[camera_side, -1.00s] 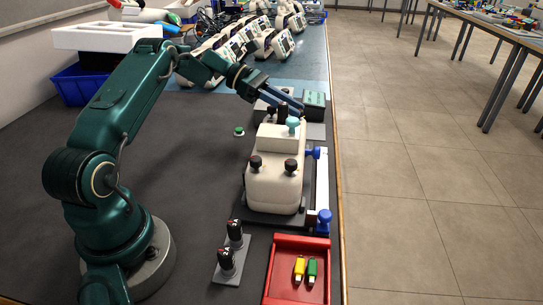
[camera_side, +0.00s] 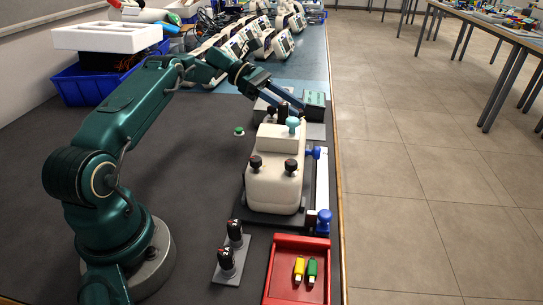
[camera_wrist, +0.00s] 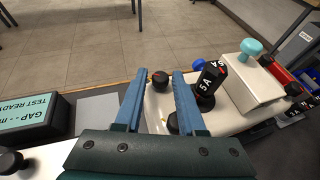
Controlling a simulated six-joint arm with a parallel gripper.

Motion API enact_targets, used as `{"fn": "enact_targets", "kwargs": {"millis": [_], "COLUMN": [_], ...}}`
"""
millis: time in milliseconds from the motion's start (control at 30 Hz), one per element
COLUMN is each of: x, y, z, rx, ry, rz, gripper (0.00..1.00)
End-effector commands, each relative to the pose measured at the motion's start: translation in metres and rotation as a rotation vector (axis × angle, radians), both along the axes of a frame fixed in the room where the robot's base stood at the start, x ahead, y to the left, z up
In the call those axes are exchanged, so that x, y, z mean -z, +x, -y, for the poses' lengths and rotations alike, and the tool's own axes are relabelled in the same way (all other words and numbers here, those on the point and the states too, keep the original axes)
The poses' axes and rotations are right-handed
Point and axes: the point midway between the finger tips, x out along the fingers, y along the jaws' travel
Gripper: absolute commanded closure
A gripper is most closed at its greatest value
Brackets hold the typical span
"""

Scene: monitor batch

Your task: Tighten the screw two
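A white monitor housing (camera_side: 273,188) stands on a dark base plate. Two black knob-headed screws, front left (camera_side: 255,162) and front right (camera_side: 291,167), sit on its near end. A light-blue knob (camera_side: 292,123) stands on its raised block and also shows in the wrist view (camera_wrist: 251,47). My gripper (camera_side: 299,108) is over the far end of the housing. In the wrist view its blue fingers (camera_wrist: 160,76) are apart. A black knob (camera_wrist: 160,83) with a red mark appears between them, and another dark knob (camera_wrist: 172,123) is partly hidden. Contact cannot be told.
A black block marked 5A (camera_wrist: 208,85) stands just right of my fingers. A green-topped box (camera_side: 314,99) is beyond the housing. A red tray (camera_side: 283,288) holds yellow and green pieces. A grey stand (camera_side: 229,277) carries two black knobs. The dark mat at left is mostly clear.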

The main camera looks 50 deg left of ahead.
Motion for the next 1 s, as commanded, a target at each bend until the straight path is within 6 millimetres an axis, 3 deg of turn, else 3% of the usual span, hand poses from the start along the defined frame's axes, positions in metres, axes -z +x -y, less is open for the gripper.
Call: {"fn": "enact_targets", "kwargs": {"millis": [900, 1000], "x": [0.001, -0.006], "y": [-0.004, -0.013], "z": [0.003, -0.014], "rx": [-0.133, -0.134], "ry": [-0.002, 0.0], "rz": [-0.007, -0.001], "gripper": [0.61, 0.61]}}
